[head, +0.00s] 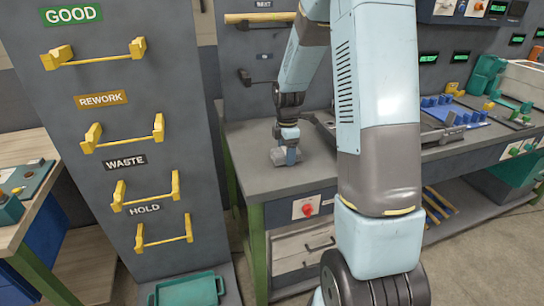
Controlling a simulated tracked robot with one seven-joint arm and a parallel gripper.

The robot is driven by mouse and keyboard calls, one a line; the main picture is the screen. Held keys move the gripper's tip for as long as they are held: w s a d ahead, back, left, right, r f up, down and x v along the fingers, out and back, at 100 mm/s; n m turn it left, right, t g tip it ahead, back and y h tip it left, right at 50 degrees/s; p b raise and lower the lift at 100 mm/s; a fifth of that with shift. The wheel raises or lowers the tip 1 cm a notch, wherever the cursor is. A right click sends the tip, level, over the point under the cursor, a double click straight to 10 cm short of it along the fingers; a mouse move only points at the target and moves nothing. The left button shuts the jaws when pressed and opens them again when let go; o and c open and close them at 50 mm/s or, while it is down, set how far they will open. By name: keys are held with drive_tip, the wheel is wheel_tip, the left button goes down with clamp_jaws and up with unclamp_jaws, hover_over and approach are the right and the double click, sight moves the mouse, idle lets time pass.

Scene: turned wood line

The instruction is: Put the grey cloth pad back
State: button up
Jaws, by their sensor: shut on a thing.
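My gripper (288,143) points down over the left end of the grey workbench (262,184). It is shut on a small grey block-like piece (280,158), which looks like the grey cloth pad. The pad is at or just above the bench top; I cannot tell whether it touches. The fingers are small in this view and partly hide the pad.
A grey panel (100,190) with yellow racks labelled GOOD, REWORK, WASTE and HOLD stands left. A green tray (188,291) lies below it. Blue holders (455,110) and a dark metal fixture (437,135) sit further right on the bench. The bench's left front corner is clear.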

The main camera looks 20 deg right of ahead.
drive_tip(key=shift+f, duration=0.3)
drive_tip(key=o, duration=1.1)
drive_tip(key=shift+f, duration=0.1)
